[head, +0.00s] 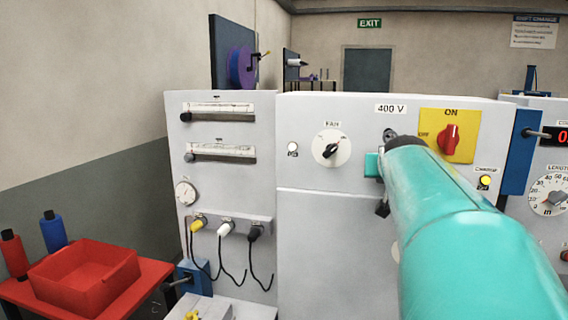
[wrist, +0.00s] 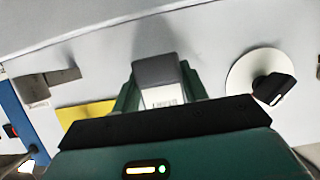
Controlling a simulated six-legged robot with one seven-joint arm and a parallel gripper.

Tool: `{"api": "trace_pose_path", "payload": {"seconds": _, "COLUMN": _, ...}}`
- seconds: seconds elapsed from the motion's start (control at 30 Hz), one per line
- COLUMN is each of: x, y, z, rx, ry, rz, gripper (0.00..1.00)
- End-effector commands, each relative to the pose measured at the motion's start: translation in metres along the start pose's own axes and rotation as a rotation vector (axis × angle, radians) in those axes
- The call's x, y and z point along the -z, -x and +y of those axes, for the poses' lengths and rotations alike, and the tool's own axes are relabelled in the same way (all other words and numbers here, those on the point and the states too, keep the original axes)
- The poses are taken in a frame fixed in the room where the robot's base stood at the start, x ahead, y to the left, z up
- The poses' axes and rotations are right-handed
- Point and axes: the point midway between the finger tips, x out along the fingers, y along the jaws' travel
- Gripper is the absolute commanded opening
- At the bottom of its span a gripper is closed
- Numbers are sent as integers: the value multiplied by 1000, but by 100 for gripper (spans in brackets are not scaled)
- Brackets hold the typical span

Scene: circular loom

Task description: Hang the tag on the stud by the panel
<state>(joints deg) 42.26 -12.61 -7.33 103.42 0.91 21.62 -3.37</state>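My gripper (wrist: 160,88) is in front of the panel (head: 325,240), below the 400 V label. In the wrist view its green fingers press on both sides of a grey block with a white lettered face, seemingly the tag (wrist: 155,72). In the head view my arm hides most of the gripper and the tag; one teal finger (head: 372,165) shows. A stud (head: 538,134) sticks out from a blue plate (head: 519,155) at the panel's right, apart from the gripper and bare. The plate also shows at the left edge of the wrist view (wrist: 16,112).
The fan dial (head: 331,148) is left of the gripper. Cables hang from plugs (head: 226,228) at lower left. A red bin (head: 85,278) stands on a red table further left.

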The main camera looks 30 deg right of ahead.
Motion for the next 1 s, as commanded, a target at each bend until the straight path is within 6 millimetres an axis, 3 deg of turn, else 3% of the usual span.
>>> {"api": "trace_pose_path", "payload": {"seconds": 0.03, "x": 0, "y": 0, "z": 0, "rx": 0, "ry": 0, "rz": 0, "gripper": 30}}
{"api": "trace_pose_path", "payload": {"seconds": 0.1, "x": 0, "y": 0, "z": 0, "rx": 0, "ry": 0, "rz": 0, "gripper": 16}}
{"api": "trace_pose_path", "payload": {"seconds": 0.83, "x": 1, "y": 12, "z": 0, "rx": 0, "ry": 1, "rz": 1, "gripper": 16}}
{"api": "trace_pose_path", "payload": {"seconds": 1.0, "x": -2, "y": 25, "z": 0, "rx": 1, "ry": 0, "rz": 3, "gripper": 16}}
